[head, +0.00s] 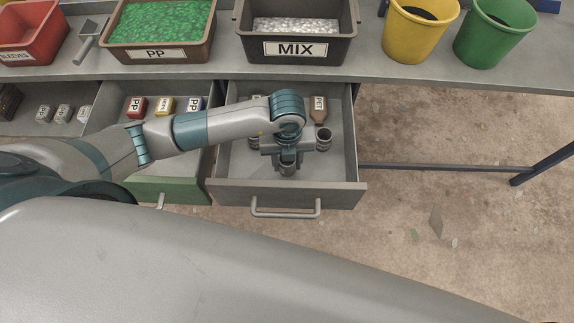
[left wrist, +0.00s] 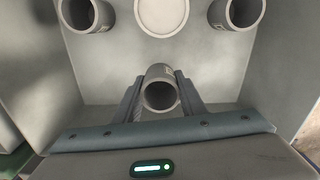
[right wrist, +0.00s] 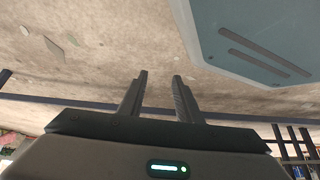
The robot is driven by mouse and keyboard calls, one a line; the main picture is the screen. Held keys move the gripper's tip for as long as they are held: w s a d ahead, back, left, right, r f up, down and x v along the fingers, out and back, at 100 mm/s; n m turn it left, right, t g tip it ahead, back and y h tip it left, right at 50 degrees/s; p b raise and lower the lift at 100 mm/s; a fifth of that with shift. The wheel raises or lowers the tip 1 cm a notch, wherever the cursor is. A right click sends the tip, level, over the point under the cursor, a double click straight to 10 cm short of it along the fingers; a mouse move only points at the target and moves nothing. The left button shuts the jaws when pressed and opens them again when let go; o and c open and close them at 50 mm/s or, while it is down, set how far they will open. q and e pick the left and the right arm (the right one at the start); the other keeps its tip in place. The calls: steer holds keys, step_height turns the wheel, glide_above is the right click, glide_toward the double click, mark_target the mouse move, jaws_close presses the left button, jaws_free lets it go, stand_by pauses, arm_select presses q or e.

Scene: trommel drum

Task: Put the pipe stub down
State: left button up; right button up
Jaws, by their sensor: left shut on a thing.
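A grey pipe stub (left wrist: 161,90) stands between the two fingers of my left gripper (left wrist: 158,95), which is shut on it. In the head view, my left gripper (head: 287,156) points down into the open grey drawer (head: 337,170), and the held pipe stub (head: 288,169) shows near the drawer's front. I cannot tell whether its lower end touches the drawer floor. Two similar pipe stubs stand farther back in the drawer, one on the right (head: 323,139) and one on the left (head: 253,141). My right gripper (right wrist: 160,78) is open and empty, over bare floor.
A brown PET-labelled item (head: 319,109) is at the drawer's back. An open drawer with a green front (head: 180,188) holds labelled blocks on the left. The bench above carries a MIX bin (head: 347,45), a PP bin (head: 115,53) and yellow (head: 415,42) and green (head: 490,45) buckets.

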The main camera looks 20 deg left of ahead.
mark_target(287, 168)
arm_select(q)
step_height(287, 168, down, 2)
steer(key=shift+f, duration=0.55)
arm_select(e)
steer(key=shift+s+d+f+g, duration=0.15)
steer(key=shift+s+f, duration=0.1)
steer(key=shift+s, duration=0.25)
steer(key=shift+s+d+f+g, duration=0.1)
steer(key=shift+s+f+g, duration=0.1)
steer(key=shift+s, duration=0.25)
arm_select(q)
steer(key=shift+f, duration=0.1)
arm_select(e)
steer(key=shift+w, duration=0.15)
arm_select(q)
steer(key=o, duration=1)
arm_select(e)
steer(key=shift+w+a+r, duration=0.15)
steer(key=shift+w+r, duration=0.1)
steer(key=shift+w, duration=0.2)
arm_select(q)
steer(key=shift+o, duration=0.2)
arm_select(e)
steer(key=shift+s, duration=0.2)
